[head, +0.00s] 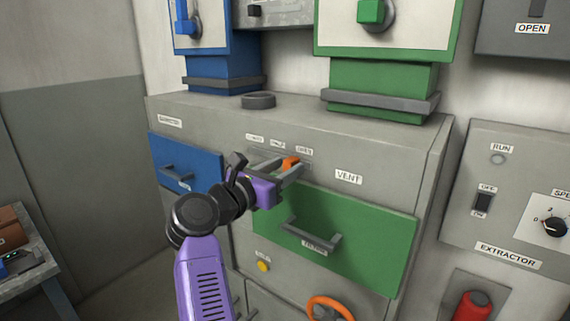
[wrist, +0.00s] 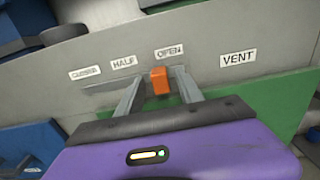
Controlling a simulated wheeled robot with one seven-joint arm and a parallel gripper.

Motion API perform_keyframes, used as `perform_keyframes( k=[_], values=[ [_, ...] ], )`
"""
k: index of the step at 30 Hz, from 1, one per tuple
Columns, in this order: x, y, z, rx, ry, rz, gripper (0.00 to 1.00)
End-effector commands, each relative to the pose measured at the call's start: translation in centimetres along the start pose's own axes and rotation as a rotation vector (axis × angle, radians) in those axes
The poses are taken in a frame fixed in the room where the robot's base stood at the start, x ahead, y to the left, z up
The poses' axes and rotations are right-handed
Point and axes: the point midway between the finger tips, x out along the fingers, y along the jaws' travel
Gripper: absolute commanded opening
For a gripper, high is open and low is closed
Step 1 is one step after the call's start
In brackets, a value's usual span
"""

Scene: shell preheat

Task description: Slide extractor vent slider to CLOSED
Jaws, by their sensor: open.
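The vent slider has an orange knob (wrist: 160,81), which sits at the right end of its slot under the OPEN label (wrist: 169,51). The HALF label (wrist: 124,62) and the CLOSED label (wrist: 85,73) are to its left, above the slot (wrist: 102,87). The knob also shows in the head view (head: 290,162). My gripper (wrist: 155,78) is open, with one finger on each side of the knob. I cannot tell whether either finger touches it. The VENT label (wrist: 238,58) is to the right.
A green drawer (head: 350,235) with a grey handle is just below the slider, and a blue drawer (head: 190,165) is to the left. An orange wheel (head: 330,305) is lower down. The extractor panel (head: 515,200) is at the right.

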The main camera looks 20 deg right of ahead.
Motion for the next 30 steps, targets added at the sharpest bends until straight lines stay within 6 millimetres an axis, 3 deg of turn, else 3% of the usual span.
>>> perform_keyframes(
  k=[11,15,18,30],
  values=[
    [0.6,0.02,0.0,0.0,-0.001,0.001,0.42],
    [0.59,0.02,0.01,0.0,-0.001,0.001,0.14],
    [0.58,0.02,0.01,0.0,-0.001,0.001,0.0],
    [0.56,0.03,0.02,0.0,-0.001,0.001,0.0]
  ],
)
